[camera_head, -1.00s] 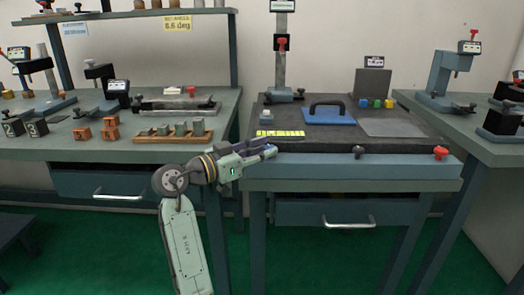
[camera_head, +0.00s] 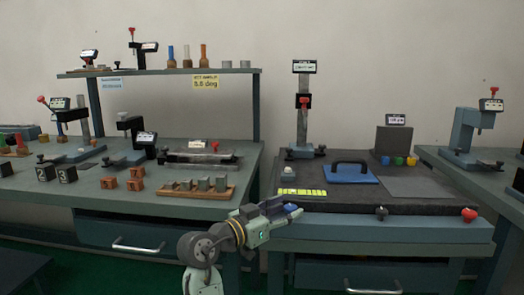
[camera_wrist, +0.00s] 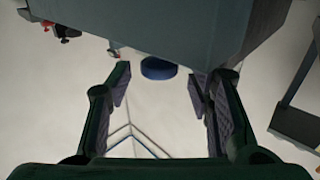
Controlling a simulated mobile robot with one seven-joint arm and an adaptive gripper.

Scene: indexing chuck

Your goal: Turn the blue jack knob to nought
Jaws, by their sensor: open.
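A blue round knob (camera_wrist: 158,68) shows in the wrist view, against the edge of a grey-teal block or bench part. It lies beyond my gripper (camera_wrist: 160,95), roughly midway between its two fingers and apart from both. The fingers are spread and hold nothing. In the head view my gripper (camera_head: 287,209) is at the front left corner of the right bench, pointing right. I cannot clearly pick out the knob there; a small dark blue patch shows at the gripper's end. No scale or nought mark on the knob can be read.
The right bench carries a blue plate with a black handle (camera_head: 350,172), a yellow strip (camera_head: 302,192) and a column with a display (camera_head: 303,67). A red knob (camera_head: 468,214) and a dark knob (camera_head: 381,212) stand at its front edge. A wooden tray (camera_head: 190,192) is left.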

